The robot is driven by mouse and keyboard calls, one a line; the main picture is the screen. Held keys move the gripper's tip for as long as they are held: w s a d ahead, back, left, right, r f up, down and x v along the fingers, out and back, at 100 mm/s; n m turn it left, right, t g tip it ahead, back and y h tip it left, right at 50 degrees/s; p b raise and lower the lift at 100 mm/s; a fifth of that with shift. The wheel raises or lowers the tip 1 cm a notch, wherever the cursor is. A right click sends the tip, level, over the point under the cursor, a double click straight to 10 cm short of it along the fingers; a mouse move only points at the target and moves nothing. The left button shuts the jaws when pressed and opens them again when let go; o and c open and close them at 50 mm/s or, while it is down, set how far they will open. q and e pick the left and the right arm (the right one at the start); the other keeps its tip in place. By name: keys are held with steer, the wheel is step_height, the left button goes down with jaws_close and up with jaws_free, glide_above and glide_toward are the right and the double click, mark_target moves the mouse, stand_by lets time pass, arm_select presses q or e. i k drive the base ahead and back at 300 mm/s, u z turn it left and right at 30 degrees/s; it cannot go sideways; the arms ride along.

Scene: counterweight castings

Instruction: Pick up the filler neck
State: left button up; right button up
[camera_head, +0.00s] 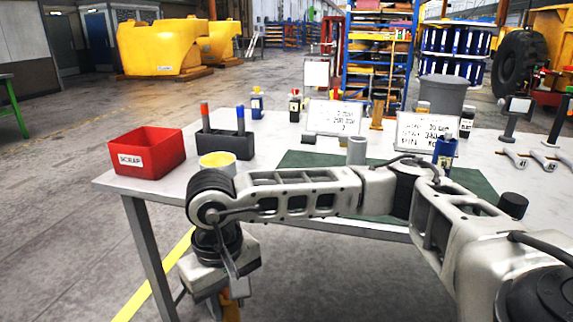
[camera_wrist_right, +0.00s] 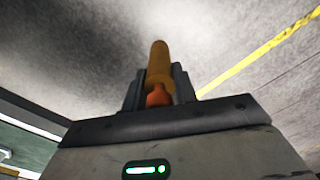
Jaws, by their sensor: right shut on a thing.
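My right arm comes in from the right and reaches across the front of the table. My right gripper (camera_head: 228,291) hangs below the table's front left edge, over the floor. In the right wrist view, the right gripper (camera_wrist_right: 160,92) is shut on an orange-yellow cylindrical piece, which I take to be the filler neck (camera_wrist_right: 160,62). It sticks out past the fingertips, with a darker orange part between the fingers. In the head view only a bit of the filler neck (camera_head: 232,309) shows at the bottom edge. My left gripper is not in view.
The table (camera_head: 115,184) holds a red scrap bin (camera_head: 147,160), a black holder (camera_head: 225,144) with red and blue-topped items, a yellow-topped can (camera_head: 217,160), a grey cylinder (camera_head: 357,150), a dark green mat (camera_head: 300,160) and white signs (camera_head: 334,116). Floor left of the table is clear.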

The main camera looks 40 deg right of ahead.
mark_target(356, 149)
steer(key=u, duration=0.25)
steer(key=i, duration=0.95)
steer(key=z, duration=2.7)
steer(key=i, duration=0.5)
steer(key=u, duration=0.1)
steer(key=k, duration=1)
steer(key=z, duration=1.2)
steer(key=i, duration=1)
steer(key=u, duration=1.2)
